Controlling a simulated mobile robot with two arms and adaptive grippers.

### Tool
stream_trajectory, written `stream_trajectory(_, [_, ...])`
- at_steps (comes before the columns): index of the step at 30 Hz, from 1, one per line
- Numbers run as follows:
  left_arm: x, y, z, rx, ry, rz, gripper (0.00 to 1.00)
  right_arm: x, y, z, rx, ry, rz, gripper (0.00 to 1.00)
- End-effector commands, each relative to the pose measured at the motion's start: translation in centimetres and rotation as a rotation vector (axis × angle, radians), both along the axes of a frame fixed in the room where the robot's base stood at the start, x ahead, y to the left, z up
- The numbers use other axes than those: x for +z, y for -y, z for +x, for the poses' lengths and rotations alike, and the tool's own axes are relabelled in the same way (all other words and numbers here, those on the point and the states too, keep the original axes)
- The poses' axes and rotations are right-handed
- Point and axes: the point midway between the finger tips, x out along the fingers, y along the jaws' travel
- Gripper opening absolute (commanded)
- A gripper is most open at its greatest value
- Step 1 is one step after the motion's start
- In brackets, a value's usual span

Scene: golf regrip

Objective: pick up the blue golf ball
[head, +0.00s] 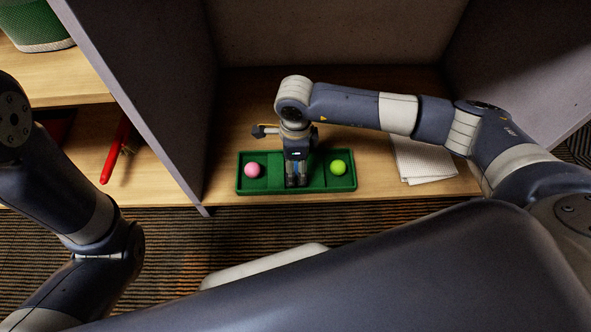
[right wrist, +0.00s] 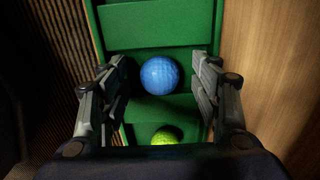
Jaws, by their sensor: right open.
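The blue golf ball (right wrist: 159,76) sits in a compartment of the green tray (right wrist: 161,24) in the right wrist view. My right gripper (right wrist: 161,78) is open, with one finger on each side of the ball and a gap showing on both sides. In the head view my right gripper (head: 297,182) points down over the middle of the tray (head: 346,184) and largely hides the ball there. My left arm shows at the left edge of the head view, but its gripper does not show.
A pink ball (head: 253,169) lies in the tray's left part and a yellow-green ball (head: 338,167) in its right part. A folded white cloth (head: 424,160) lies to the right on the wooden shelf (head: 222,110). Grey partitions (head: 143,75) stand on both sides.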

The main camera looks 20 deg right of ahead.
Motion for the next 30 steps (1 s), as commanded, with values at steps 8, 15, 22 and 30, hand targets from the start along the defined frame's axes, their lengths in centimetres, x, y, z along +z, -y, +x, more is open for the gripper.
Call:
stream_trajectory(8, [0.1,0.0,0.0,0.000,0.000,0.000,0.53,0.1,0.0,0.0,0.000,0.000,0.000,0.22])
stream_trajectory(15, [0.1,0.0,0.0,0.000,-0.001,0.000,0.53,0.1,0.0,0.0,0.001,0.000,0.001,0.11])
stream_trajectory(22, [0.3,0.0,0.0,0.000,-0.001,0.000,0.53,0.3,0.0,0.0,0.001,0.000,0.001,0.11])
stream_trajectory(30, [2.0,0.0,0.1,0.000,-0.003,0.000,0.53,2.1,0.0,0.0,0.001,0.001,0.001,0.11])
